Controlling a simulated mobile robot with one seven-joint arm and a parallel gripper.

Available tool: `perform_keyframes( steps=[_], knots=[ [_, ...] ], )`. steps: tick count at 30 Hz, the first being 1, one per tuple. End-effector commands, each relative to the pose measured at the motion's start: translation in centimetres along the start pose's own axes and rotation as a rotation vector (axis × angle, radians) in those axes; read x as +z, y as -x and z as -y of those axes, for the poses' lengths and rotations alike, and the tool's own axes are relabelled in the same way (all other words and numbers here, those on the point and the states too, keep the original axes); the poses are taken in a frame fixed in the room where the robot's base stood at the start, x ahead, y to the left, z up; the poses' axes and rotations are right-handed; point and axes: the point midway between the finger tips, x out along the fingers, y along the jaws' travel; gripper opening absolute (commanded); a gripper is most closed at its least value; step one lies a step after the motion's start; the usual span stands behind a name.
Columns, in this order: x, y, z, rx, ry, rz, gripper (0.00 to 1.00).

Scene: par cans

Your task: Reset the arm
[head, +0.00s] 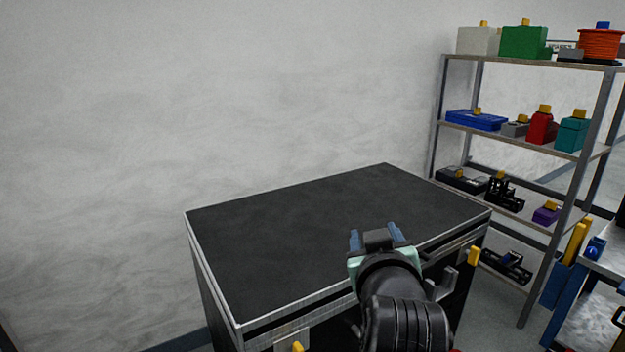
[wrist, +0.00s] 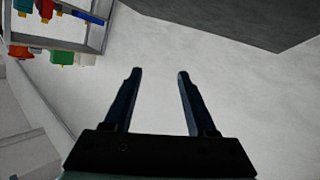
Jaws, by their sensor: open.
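My gripper (head: 376,235) is in front of and above the near right part of a black-topped case (head: 290,240) in the head view. In the wrist view my gripper (wrist: 156,75) shows two dark blue fingers spread apart with nothing between them. Behind the fingers is the pale wall (wrist: 150,50). The wrist view is turned over, with the shelf goods hanging downward at the upper left.
The case top is bare. A metal shelf rack (head: 520,135) at the right holds several items, including a green box (head: 524,42), an orange cable reel (head: 600,44) and a red box (head: 541,127). A pale wall stands behind the case.

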Motion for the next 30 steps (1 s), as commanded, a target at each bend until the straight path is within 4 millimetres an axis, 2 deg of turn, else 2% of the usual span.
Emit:
perform_keyframes(
  steps=[1, 3, 5, 6, 8, 9, 11, 12, 14, 15, 18, 30],
  knots=[
    [-3.8, 1.9, 0.1, 0.024, -0.018, -0.112, 0.57],
    [-8.4, 4.8, 0.2, 0.048, -0.050, -0.259, 0.57],
    [-11.9, 7.7, 0.3, 0.063, -0.081, -0.383, 0.57],
    [-14.2, 9.8, 0.4, 0.069, -0.102, -0.466, 0.57],
    [-17.2, 13.2, 0.5, 0.074, -0.135, -0.590, 0.57],
    [-19.0, 15.6, 0.7, 0.073, -0.157, -0.670, 0.57],
    [-21.3, 19.4, 0.8, 0.070, -0.191, -0.791, 0.57],
    [-22.6, 22.0, 0.8, 0.064, -0.214, -0.870, 0.57],
    [-24.3, 26.1, 0.9, 0.052, -0.249, -0.987, 0.57],
    [-25.2, 28.9, 0.9, 0.044, -0.271, -1.064, 0.57],
    [-29.5, 29.4, -0.4, 0.045, -0.272, -1.053, 0.57],
    [-40.7, 32.0, -3.4, 0.045, -0.269, -1.048, 0.57]
  ],
)
